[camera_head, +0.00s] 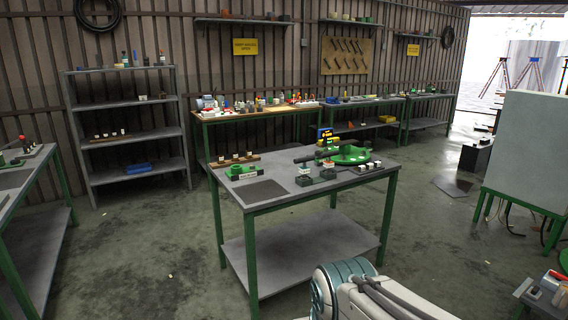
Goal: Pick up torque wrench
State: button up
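A long dark bar-shaped tool (316,153) lies on the green-legged table in the middle, near its back edge and beside a green round part (348,155). It may be the torque wrench, but it is too small to be sure. Several wrench-like tools also hang on the tan pegboard (345,69) on the back wall. My arm shows at the bottom right of centre, in front of the table. My gripper is out of view.
The middle table (303,201) also holds small dark blocks, a green fixture (241,171) and a dark mat (261,192). A cluttered bench (262,115) and shelving (128,132) stand behind. A grey panel (527,150) stands right. Floor left of the table is clear.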

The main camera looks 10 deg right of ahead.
aim_at(304, 169)
jog(key=i, duration=1.3)
jog(key=z, duration=0.55)
jog(key=i, duration=1.65)
